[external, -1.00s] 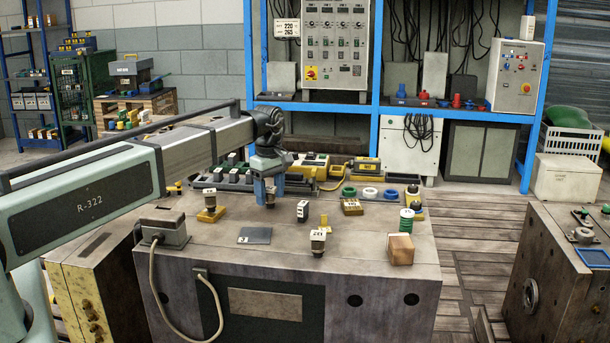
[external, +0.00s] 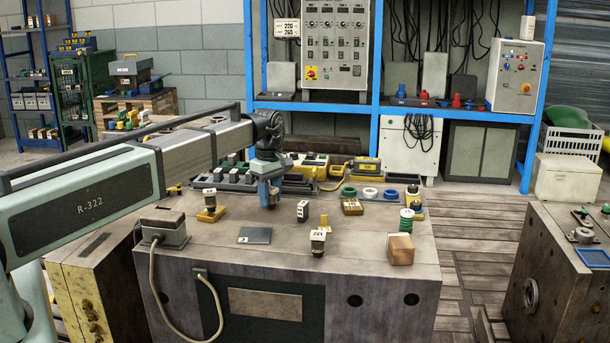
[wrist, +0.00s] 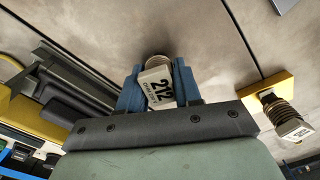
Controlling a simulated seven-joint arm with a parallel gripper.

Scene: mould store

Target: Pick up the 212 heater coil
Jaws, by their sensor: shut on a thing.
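The 212 heater coil (wrist: 158,86) is between the two blue fingers of my gripper (wrist: 157,88) in the wrist view, its white label reading 212 facing the camera. My gripper is shut on it. In the external view my gripper (external: 268,193) points down at the back of the steel block's top (external: 350,245). The fingers hide most of the coil there. I cannot tell whether the coil still touches the top.
Another labelled coil (external: 210,199) stands on a yellow base to the left. A tray of dark and green parts (external: 235,180) lies behind my gripper.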

